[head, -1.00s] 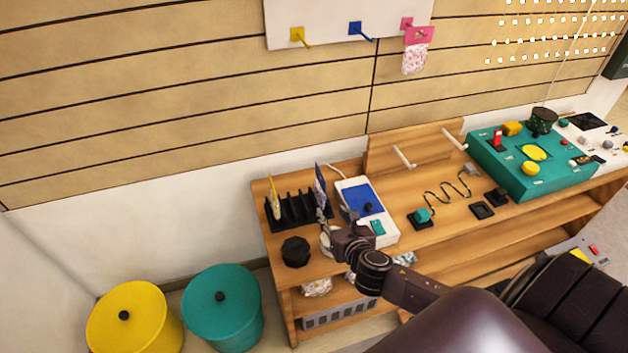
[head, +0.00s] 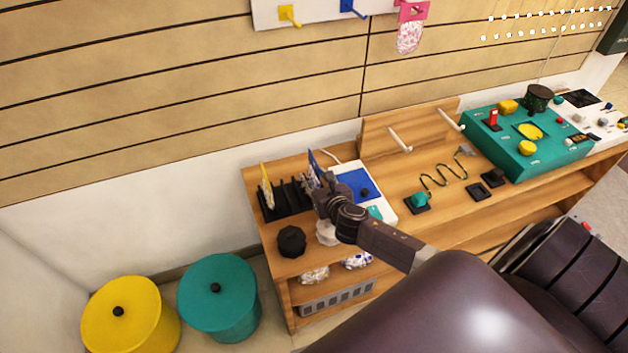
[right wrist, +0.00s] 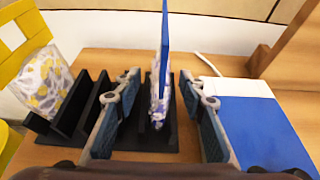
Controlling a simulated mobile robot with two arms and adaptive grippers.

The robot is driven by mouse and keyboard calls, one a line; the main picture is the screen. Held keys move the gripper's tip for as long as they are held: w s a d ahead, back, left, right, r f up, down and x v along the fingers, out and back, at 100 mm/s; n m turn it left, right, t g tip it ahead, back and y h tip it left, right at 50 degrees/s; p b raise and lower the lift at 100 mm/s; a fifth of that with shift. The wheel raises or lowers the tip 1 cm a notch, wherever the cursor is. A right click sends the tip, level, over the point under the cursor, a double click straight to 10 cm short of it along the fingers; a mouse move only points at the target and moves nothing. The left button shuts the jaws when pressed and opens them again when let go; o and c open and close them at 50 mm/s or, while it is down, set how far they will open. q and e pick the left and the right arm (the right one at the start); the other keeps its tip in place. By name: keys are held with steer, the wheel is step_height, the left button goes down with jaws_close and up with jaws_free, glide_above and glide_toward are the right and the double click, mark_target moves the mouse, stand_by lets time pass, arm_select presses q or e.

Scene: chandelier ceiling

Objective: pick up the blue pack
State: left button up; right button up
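The blue pack (right wrist: 163,60) stands upright in a slot of the black rack (right wrist: 75,125), seen nearly edge-on, with a patterned bag below its blue card. In the head view the blue pack (head: 313,165) shows partly above my right gripper (head: 322,195). In the right wrist view my right gripper (right wrist: 160,98) is open, with one finger on each side of the pack and gaps visible on both sides. My left gripper is out of view.
A yellow pack (right wrist: 48,75) stands at the rack's left end. A white and blue device (head: 362,182) sits just right of the rack. A black knob-like object (head: 291,241) lies in front. A wooden back panel (head: 405,128) with pegs rises behind.

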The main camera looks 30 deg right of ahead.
steer(key=shift+w+f, duration=0.1)
steer(key=shift+w, duration=0.05)
steer(key=c, duration=0.7)
jaws_close()
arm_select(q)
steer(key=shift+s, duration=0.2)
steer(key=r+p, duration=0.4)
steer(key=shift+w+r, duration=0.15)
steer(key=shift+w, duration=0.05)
arm_select(e)
step_height(320, 180, up, 20)
